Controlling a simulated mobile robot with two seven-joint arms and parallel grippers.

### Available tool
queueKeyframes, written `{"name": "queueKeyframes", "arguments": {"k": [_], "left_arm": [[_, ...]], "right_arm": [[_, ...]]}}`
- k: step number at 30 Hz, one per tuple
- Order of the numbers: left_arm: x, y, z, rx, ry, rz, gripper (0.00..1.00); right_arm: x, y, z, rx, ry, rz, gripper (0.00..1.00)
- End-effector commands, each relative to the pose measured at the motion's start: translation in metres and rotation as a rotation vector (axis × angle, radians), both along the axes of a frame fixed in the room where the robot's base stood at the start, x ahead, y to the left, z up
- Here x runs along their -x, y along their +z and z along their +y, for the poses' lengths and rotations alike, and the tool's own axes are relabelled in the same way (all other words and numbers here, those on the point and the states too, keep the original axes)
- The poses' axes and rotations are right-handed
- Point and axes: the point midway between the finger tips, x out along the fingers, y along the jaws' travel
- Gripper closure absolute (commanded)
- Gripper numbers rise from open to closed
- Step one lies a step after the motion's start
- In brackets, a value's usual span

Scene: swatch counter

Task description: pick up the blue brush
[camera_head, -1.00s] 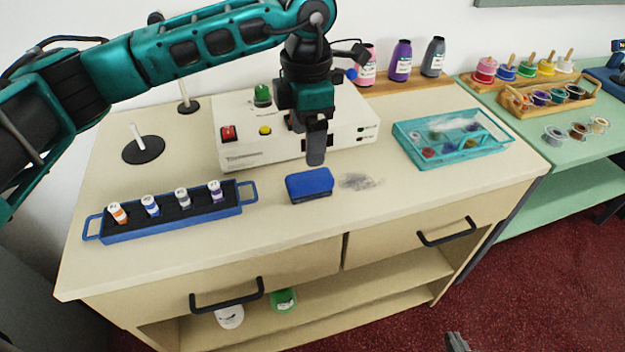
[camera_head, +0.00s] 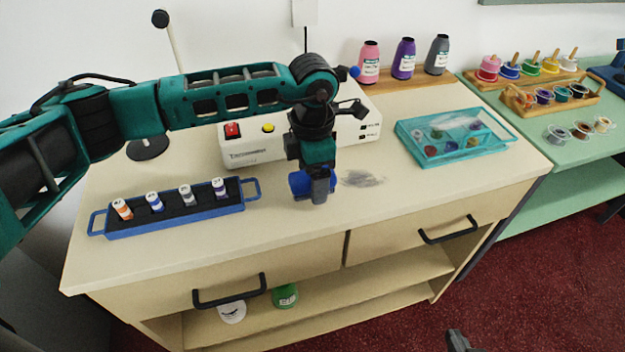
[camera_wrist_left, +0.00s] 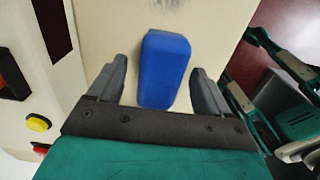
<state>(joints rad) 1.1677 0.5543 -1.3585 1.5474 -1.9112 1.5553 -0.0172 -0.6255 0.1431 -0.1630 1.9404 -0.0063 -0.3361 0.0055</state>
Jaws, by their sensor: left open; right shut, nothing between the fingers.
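The blue brush (camera_head: 298,184) lies on the beige counter, partly hidden behind my left gripper (camera_head: 319,196). In the left wrist view the brush (camera_wrist_left: 164,68) shows as a blue rounded block. My left gripper (camera_wrist_left: 158,82) is open there, with one finger on each side of the brush and a visible gap to each. Whether the fingers touch the counter cannot be told. Only a dark tip of my right gripper (camera_head: 457,341) shows at the bottom edge of the head view, shut and empty, away from the counter.
A white machine (camera_head: 255,147) with a red switch and yellow button stands behind the brush. A blue rack (camera_head: 172,226) with several small bottles is to the left. A teal tray (camera_head: 495,147) is to the right. A grey smudge (camera_head: 362,179) marks bare counter beside the brush.

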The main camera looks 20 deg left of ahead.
Motion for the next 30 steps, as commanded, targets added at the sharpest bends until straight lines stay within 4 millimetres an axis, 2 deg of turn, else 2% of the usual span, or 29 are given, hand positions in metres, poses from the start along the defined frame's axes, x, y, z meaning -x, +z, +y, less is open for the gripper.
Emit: {"name": "queueKeyframes", "arguments": {"k": [26, 30], "left_arm": [[0.0, -0.0043, 0.0, 0.001, 0.0, 0.001, 0.21], [0.0001, -0.0044, 0.0001, 0.0, 0.0, 0.0, 0.33]], "right_arm": [[0.0002, -0.0066, -0.0001, 0.0, 0.0, 0.0, 1.0], [0.0002, -0.0066, -0.0001, 0.0, 0.0, 0.0, 1.0]]}}
